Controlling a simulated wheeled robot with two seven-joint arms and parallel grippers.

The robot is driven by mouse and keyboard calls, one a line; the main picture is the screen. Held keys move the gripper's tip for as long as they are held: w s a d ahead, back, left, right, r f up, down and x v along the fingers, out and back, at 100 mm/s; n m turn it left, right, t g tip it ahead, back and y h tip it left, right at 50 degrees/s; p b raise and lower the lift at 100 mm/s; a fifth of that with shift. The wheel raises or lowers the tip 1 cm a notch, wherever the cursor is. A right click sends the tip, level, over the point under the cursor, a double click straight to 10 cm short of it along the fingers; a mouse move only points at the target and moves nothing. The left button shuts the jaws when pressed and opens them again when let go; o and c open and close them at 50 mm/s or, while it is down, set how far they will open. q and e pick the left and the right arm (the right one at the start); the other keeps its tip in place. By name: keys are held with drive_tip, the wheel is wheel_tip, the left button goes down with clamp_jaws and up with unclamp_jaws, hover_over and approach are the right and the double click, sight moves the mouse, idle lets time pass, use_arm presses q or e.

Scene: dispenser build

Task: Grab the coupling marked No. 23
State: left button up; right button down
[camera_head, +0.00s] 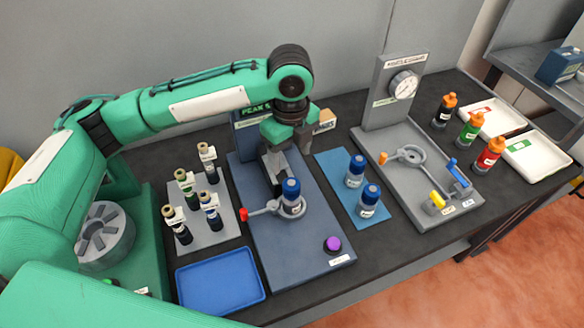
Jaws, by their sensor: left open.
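Marks on the small parts are too small to read, so I cannot tell which is No. 23. A blue-topped part (291,196) stands upright in the ring holder of the blue-grey station (310,250). Two similar blue-topped parts, one behind (356,171) and one in front (370,201), stand on a blue mat (335,168). My left gripper (284,178) points down, open, just above and behind the part in the ring. Whether it touches that part is unclear; its far finger is partly hidden. My right gripper is out of view.
Several cream-topped bottles (208,164) stand on a grey plate at left. An empty blue tray (221,281) lies at the front. At right are a grey gauge station (430,205), orange-topped bottles (469,130) and white trays (540,158). A purple knob (332,245) sits front-centre.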

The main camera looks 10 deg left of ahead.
use_arm(q)
drive_tip(key=p, duration=0.1)
hover_over(291, 184)
wheel_tip(291, 184, down, 5)
drive_tip(key=shift+s, duration=0.15)
drive_tip(key=f, duration=0.3)
drive_tip(key=shift+w+f+p, duration=0.25)
drive_tip(key=shift+f+p, duration=0.05)
drive_tip(key=shift+p, duration=0.1)
wheel_tip(291, 184, down, 4)
drive_tip(key=shift+s+f+p, duration=0.1)
drive_tip(key=shift+f+p, duration=0.1)
drive_tip(key=shift+p, duration=0.7)
drive_tip(key=shift+f, duration=0.25)
drive_tip(key=c, duration=1.3)
drive_tip(key=shift+r, duration=0.1)
clamp_jaws()
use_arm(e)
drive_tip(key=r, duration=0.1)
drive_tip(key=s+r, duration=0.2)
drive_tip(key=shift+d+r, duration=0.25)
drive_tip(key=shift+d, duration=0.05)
use_arm(q)
drive_tip(key=shift+r, duration=0.1)
